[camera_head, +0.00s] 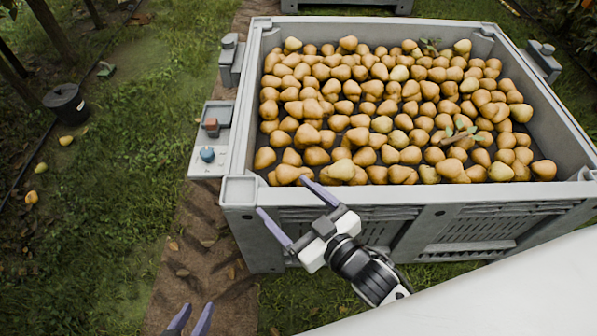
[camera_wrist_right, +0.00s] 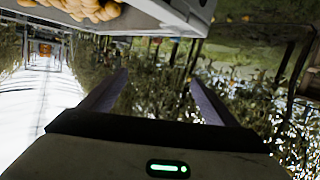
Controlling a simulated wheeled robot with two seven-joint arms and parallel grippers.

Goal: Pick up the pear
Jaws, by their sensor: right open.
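Many yellow-brown pears (camera_head: 385,110) fill a large grey bin in the head view; which one the task means cannot be told. Some also show at the top left of the right wrist view (camera_wrist_right: 85,8). Loose pears lie on the grass at the left: a yellow one (camera_head: 66,140), another (camera_head: 41,167) and an orange-brown one (camera_head: 31,198). My right gripper (camera_head: 282,194) is open and empty by the bin's near left corner; its parted fingers show in the right wrist view (camera_wrist_right: 155,95). My left gripper (camera_head: 198,307) is at the bottom edge, fingers parted, nothing visible between them.
The grey bin (camera_head: 236,190) has high walls. A side ledge (camera_head: 200,172) on its left carries a blue knob (camera_head: 207,154) and a red-brown block (camera_head: 212,124). A dark bucket (camera_head: 66,104) stands on the grass at the left. A brown dirt strip (camera_head: 190,240) runs beside the bin.

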